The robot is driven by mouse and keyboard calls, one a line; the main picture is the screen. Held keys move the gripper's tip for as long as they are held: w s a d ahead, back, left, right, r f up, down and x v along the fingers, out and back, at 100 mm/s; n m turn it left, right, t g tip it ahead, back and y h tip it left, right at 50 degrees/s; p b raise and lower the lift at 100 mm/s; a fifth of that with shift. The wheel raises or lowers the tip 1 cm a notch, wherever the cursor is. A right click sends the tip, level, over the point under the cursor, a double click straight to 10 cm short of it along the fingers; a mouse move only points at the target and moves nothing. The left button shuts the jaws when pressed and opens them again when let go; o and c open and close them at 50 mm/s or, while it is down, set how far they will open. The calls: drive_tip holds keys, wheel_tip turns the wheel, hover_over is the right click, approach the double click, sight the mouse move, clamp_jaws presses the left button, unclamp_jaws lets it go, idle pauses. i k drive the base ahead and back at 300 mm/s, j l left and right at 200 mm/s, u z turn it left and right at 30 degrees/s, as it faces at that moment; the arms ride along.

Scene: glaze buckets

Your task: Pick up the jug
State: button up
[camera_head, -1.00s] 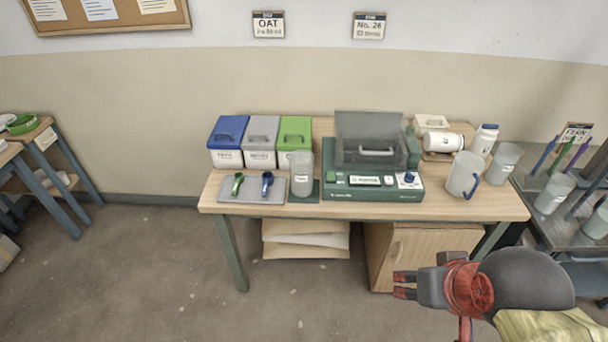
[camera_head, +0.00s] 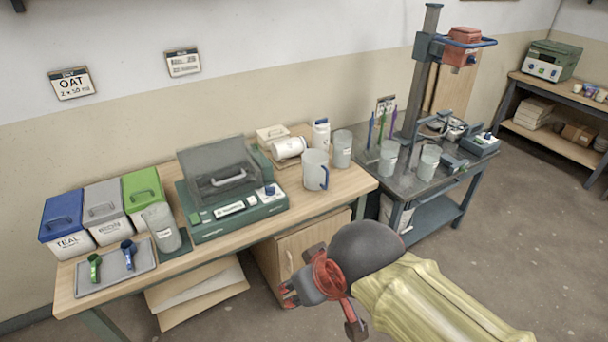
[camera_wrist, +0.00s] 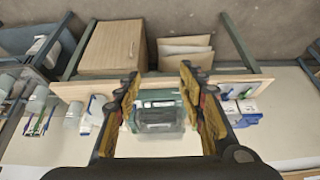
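The jug (camera_head: 314,170) is a translucent white vessel with a blue handle on its right side. It stands upright near the right end of the wooden table in the head view. My gripper (camera_head: 288,292) is in front of the table and below its top in that picture, well apart from the jug. In the wrist view my gripper (camera_wrist: 160,92) has its fingers spread wide with nothing between them; the green machine shows beyond the gap. In that view a pale shape left of the fingers may be the jug, but it is too small to tell.
A green machine (camera_head: 235,217) with a grey lid stands left of the jug. A cylinder (camera_head: 342,149) stands close behind it to the right, near a white jar (camera_head: 320,135). Lidded bins, a tray (camera_head: 118,268) and another cylinder (camera_head: 161,228) fill the table's left. A metal bench (camera_head: 425,182) adjoins on the right.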

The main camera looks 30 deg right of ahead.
sight(315, 171)
drive_tip(key=i+l, duration=1.05)
drive_tip(key=k+l+z, duration=0.05)
drive_tip(key=l, duration=0.1)
